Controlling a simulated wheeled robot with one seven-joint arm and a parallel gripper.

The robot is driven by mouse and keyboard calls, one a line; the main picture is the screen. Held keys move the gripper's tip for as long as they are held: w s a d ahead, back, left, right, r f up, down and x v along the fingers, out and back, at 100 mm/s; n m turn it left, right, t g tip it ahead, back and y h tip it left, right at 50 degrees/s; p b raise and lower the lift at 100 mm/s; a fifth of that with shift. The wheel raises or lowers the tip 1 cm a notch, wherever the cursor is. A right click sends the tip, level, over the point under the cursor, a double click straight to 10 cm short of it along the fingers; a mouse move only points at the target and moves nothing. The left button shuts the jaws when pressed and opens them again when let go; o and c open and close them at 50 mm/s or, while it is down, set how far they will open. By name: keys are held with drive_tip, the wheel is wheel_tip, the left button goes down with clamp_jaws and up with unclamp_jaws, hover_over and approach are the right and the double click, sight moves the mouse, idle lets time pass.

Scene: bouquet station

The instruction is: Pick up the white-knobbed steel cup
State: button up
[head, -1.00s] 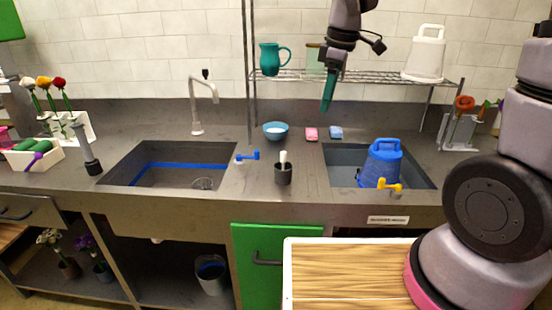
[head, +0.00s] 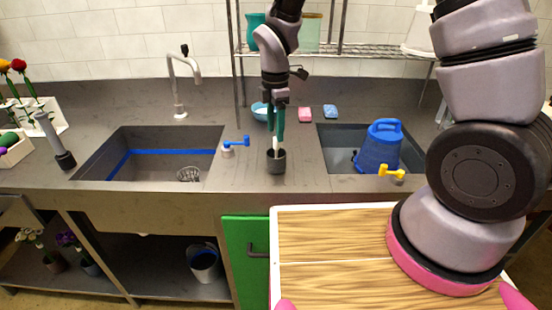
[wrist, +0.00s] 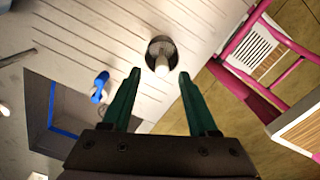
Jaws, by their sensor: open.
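The steel cup (head: 276,163) is small and dark, and stands upright on the counter between the two sinks. Its white knob (wrist: 163,67) shows in the wrist view, with the dark cup body (wrist: 158,44) around and beyond it. My gripper (head: 276,138) points down at the cup from above, its green fingers covering most of the knob in the head view. In the wrist view my gripper (wrist: 159,72) is open and empty, with the knob lined up between the fingertips. I cannot tell whether the fingertips reach below the knob's top.
A pink sponge (head: 305,115) and a blue sponge (head: 330,111) lie behind right. A blue jug (head: 379,148) stands in the right sink. A wire shelf (head: 350,50) is above.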

sight(276, 154)
wheel_tip(276, 154, down, 4)
drive_tip(key=shift+s+d+f, duration=0.1)
drive_tip(key=shift+d+f, duration=0.05)
clamp_jaws()
idle(1.4)
